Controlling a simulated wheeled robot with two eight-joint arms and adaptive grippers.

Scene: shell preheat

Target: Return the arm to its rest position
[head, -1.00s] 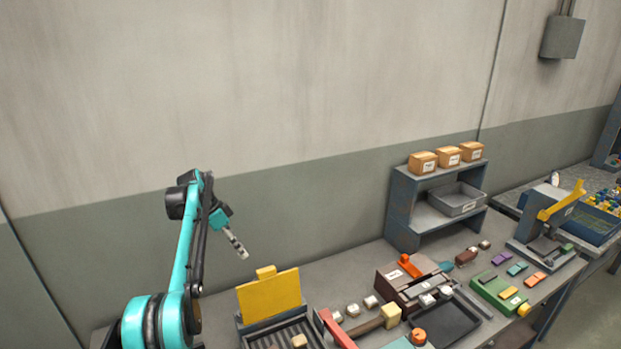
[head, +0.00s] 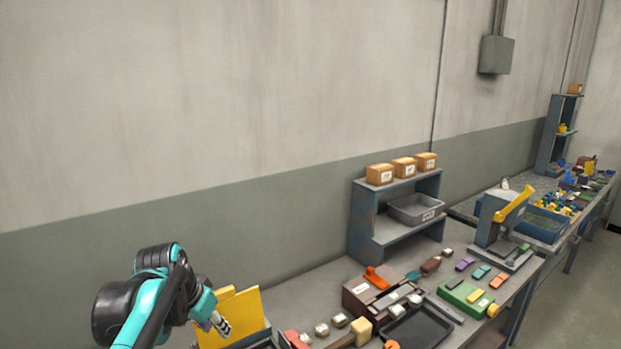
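My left arm comes in at the lower left. Its gripper (head: 222,325) points down and to the right, in front of the raised yellow lid (head: 243,312) of a box on the bench. The fingers are small and seen close together, and I cannot tell whether they are apart. I see nothing held in them. The box below the lid is mostly cut off by the bottom edge. My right gripper is not in view.
A grey shelf (head: 363,226) with cartons stands at the back. A brown fixture (head: 357,290), a black tray (head: 440,322), a green block (head: 459,297) and a press with a yellow lever (head: 515,205) crowd the bench. Bare bench (head: 306,285) lies left of the fixture.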

